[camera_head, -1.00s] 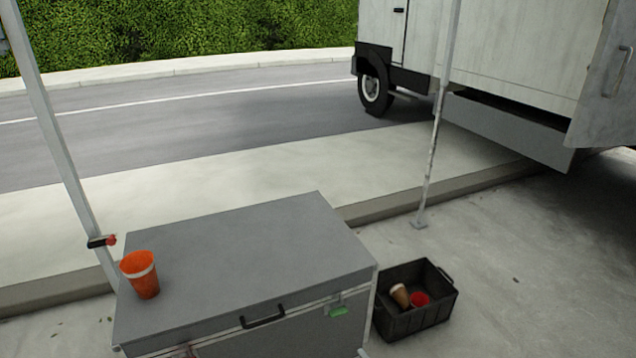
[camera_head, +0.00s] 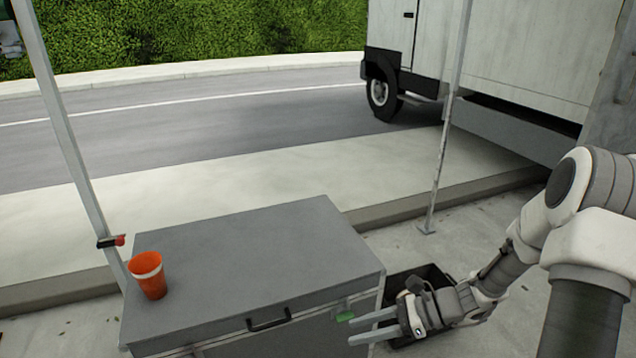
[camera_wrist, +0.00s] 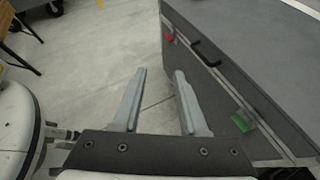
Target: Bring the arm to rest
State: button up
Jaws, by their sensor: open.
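My gripper (camera_head: 371,328) is open and empty in the head view, in front of the right front corner of a grey case. In the wrist view my gripper (camera_wrist: 160,88) shows two parted fingers with bare floor between them. My arm reaches in from the right edge of the head view.
The grey case (camera_head: 250,250) has an orange cup (camera_head: 148,275) on its left end; its front (camera_wrist: 215,75) is close right of the fingers. A black crate (camera_head: 436,272) is partly hidden behind my arm. Poles stand left and right; a truck (camera_head: 500,55) is behind.

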jog(key=s+d+r+n+t+h, duration=0.2)
jog(key=s+r+n+h, duration=0.5)
jog(key=r+n, duration=0.4)
jog(key=s+d+r+n+t+h, duration=0.3)
jog(key=s+r+n+h, duration=0.3)
jog(key=s+r+n, duration=0.45)
notch_tip(320, 180, up, 19)
jog(key=w+m+p, duration=0.1)
jog(key=p, duration=1.6)
jog(key=shift+w+r, duration=0.2)
jog(key=shift+w, duration=0.05)
